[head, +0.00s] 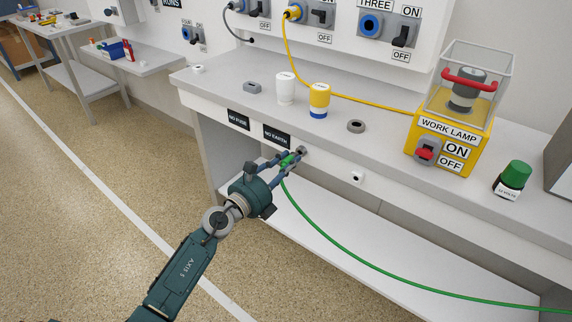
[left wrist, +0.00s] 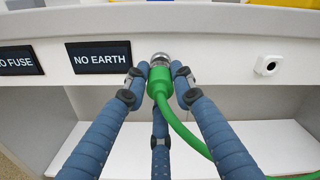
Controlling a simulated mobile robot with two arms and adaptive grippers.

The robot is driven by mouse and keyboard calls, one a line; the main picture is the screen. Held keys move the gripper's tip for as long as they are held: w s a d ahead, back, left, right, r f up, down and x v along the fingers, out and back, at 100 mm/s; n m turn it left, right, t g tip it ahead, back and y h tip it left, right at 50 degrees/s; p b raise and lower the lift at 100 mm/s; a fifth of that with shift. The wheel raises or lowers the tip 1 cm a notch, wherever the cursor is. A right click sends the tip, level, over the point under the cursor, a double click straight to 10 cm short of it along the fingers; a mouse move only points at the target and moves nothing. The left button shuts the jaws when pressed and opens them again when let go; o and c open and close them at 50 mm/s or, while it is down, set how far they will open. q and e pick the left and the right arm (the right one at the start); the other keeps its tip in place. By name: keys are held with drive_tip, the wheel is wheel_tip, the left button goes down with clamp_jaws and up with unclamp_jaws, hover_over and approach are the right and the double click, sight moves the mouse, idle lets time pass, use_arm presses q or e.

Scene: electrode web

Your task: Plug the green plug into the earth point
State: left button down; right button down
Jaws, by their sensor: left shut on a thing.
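The green plug (head: 288,160) is held in my left gripper (head: 287,161) at the front edge of the bench. The three blue fingers are shut around it, and it shows between them in the left wrist view (left wrist: 160,82). Its nose points at a round metal fitting (head: 302,151), seemingly the earth point, right of a black sign reading NO EARTH (head: 277,135). In the left wrist view the plug meets the metal fitting (left wrist: 160,59); how deep it sits I cannot tell. A green cable (head: 380,274) trails from the plug to the right. My right gripper is out of view.
A NO FUSE sign (head: 238,119) and a white square fitting (head: 357,177) are on the same bench edge (head: 400,196). On top stand a white cup (head: 285,89), a yellow-white cup (head: 319,101) and a yellow work lamp box (head: 440,140). A lower shelf (head: 390,255) lies beneath.

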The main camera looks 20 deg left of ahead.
use_arm(q)
drive_tip(key=shift+x, duration=0.95)
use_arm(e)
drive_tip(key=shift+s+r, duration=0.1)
use_arm(q)
drive_tip(key=c, duration=1.4)
unclamp_jaws()
drive_tip(key=shift+s, duration=0.15)
drive_tip(key=v, duration=0.7)
drive_tip(key=shift+s+a, duration=0.15)
drive_tip(key=shift+s, duration=0.15)
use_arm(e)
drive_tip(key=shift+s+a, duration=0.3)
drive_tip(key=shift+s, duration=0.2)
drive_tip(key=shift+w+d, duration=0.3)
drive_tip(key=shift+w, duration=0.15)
